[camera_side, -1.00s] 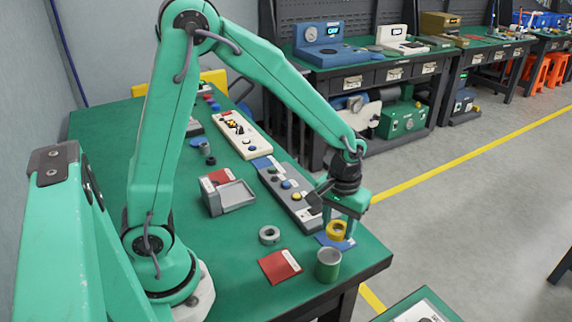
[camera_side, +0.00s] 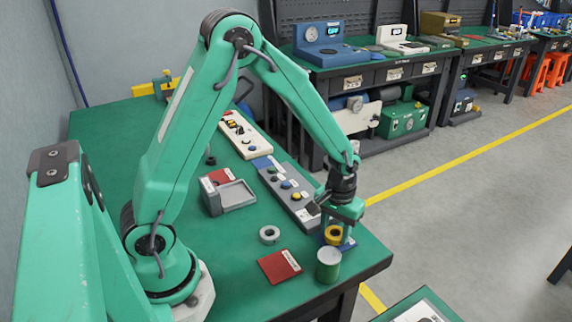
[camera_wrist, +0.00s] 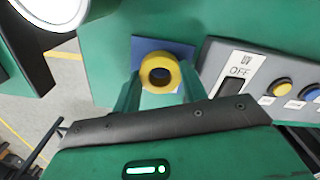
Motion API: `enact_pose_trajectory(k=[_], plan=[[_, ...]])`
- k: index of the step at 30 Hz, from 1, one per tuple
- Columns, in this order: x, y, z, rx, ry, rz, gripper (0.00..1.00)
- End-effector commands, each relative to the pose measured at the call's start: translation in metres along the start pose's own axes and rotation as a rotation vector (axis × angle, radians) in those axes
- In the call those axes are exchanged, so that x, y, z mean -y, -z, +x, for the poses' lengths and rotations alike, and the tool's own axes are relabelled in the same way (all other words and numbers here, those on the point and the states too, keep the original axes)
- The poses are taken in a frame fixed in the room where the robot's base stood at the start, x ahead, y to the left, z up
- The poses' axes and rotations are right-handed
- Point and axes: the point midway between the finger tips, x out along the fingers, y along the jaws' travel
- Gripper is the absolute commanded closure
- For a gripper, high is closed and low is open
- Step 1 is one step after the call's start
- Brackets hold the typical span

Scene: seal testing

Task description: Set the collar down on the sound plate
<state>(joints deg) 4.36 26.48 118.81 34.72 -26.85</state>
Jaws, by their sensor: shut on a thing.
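The yellow collar (camera_side: 333,234), a thick ring, is between the fingers of my gripper (camera_side: 336,236). In the wrist view, the collar (camera_wrist: 160,66) sits between the two green fingertips of my gripper (camera_wrist: 158,88), its hole facing the camera. A blue plate (camera_side: 348,245) lies under it near the table's front right corner. In the wrist view the blue plate (camera_wrist: 141,46) shows behind the collar, which overlaps its middle. I cannot tell whether the collar touches the plate. A red plate (camera_side: 280,267) with a white label lies further left.
A green cylinder with a pale top (camera_side: 328,264) stands close in front of the gripper. A grey ring (camera_side: 269,235) lies to the left. A grey control panel (camera_side: 292,196) with buttons is just behind, and a grey open tray (camera_side: 229,196) stands further left.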

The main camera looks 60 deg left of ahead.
Motion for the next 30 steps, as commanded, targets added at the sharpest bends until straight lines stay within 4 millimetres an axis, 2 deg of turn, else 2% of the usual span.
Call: enact_pose_trajectory(k=[15,16,19,30], plan=[[-0.0001,0.0001,0.0074,-0.001,0.0,0.0,0.87],[0.0,-0.0001,0.0075,0.0,0.0,0.0,0.54],[0.0,-0.0002,0.0074,0.0,0.0,0.0,0.36],[0.0,-0.0001,0.006,-0.001,0.0,0.0,0.36]])
